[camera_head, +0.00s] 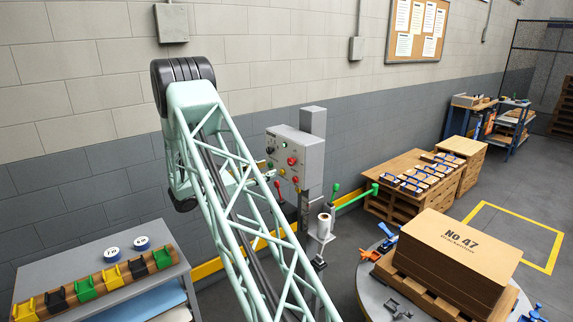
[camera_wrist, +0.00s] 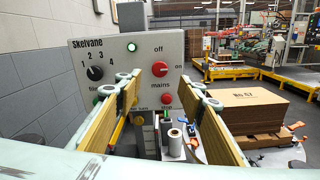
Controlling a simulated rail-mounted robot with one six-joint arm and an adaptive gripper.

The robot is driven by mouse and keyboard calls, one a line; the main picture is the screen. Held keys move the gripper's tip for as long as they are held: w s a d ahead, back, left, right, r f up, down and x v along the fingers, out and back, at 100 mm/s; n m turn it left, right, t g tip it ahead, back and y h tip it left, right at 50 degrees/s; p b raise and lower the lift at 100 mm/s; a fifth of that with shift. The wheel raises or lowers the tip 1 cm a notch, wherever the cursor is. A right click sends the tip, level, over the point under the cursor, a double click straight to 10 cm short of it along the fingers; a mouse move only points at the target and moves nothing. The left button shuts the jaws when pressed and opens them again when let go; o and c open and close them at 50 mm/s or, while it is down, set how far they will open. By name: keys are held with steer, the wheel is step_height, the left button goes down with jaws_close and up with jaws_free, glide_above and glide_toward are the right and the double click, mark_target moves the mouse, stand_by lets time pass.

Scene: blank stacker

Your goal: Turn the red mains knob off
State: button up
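The red mains knob (camera_wrist: 160,69) is on the grey control panel (camera_wrist: 112,50), between the labels "off" above and "on" at its right. Its pale mark appears to point right, towards "on". The knob also shows in the head view (camera_head: 292,161). My gripper (camera_wrist: 161,78) is open and empty, with its two padded fingers left and right of the knob in the wrist view. The fingers appear apart from the panel. In the head view my arm hides part of the gripper.
The panel also has a black four-position selector (camera_wrist: 95,73), a green lamp (camera_wrist: 131,47) and a red stop button (camera_wrist: 167,99). A carton stack (camera_head: 455,250) sits at the right.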

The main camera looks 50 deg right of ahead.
mark_target(289, 162)
steer(key=x, duration=1.1)
steer(key=shift+s+d, duration=0.1)
steer(key=shift+d, duration=0.1)
steer(key=c, duration=0.8)
